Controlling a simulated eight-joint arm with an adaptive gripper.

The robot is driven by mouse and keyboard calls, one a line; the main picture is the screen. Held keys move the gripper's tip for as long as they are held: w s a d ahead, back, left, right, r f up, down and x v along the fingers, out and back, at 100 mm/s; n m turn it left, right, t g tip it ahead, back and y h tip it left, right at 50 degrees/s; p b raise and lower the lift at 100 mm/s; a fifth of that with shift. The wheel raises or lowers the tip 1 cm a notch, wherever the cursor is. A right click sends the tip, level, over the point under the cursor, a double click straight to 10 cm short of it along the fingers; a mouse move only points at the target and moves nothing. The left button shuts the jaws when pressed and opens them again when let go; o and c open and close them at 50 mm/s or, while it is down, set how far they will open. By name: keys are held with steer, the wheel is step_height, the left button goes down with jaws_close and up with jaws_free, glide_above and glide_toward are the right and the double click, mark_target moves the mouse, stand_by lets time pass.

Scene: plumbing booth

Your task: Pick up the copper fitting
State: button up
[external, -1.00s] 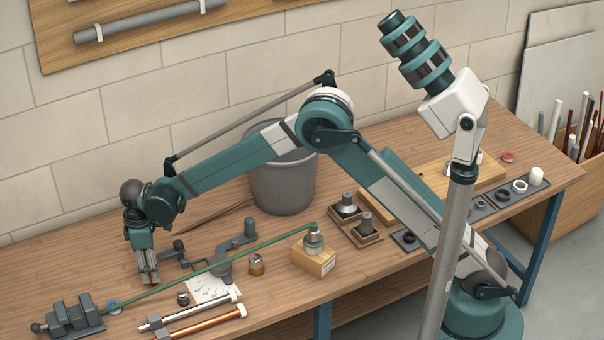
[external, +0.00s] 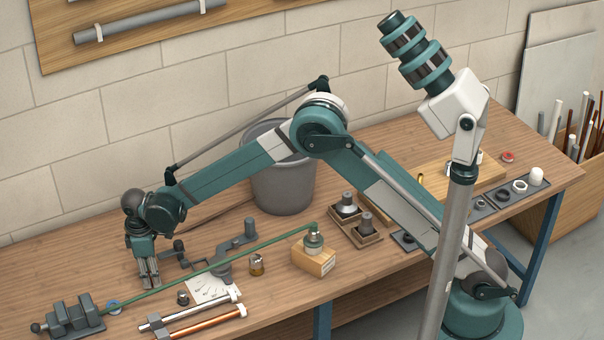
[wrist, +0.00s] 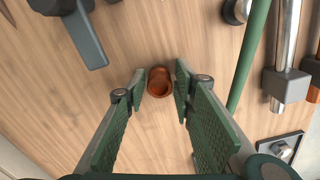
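The copper fitting (wrist: 159,88) is a small, round, hollow orange-brown piece on the wooden bench (wrist: 110,45) in the wrist view. My gripper (wrist: 160,80) is open, with one green-padded fingertip left of the fitting and one right of it. A gap shows on both sides, narrower on the right. In the external view my gripper (external: 150,282) points down near the bench at the left, and the fitting is hidden there.
A long green rod (external: 185,277) runs from the vise (external: 72,318) to a wooden block (external: 313,260), right of my gripper. Grey clamp-like tools (external: 230,262), a steel pipe (external: 190,312) and a copper pipe (external: 205,324) lie nearby. A grey bucket (external: 283,185) stands behind.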

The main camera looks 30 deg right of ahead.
steer(key=c, duration=0.5)
steer(key=shift+r, duration=0.15)
steer(key=shift+r, duration=4.9)
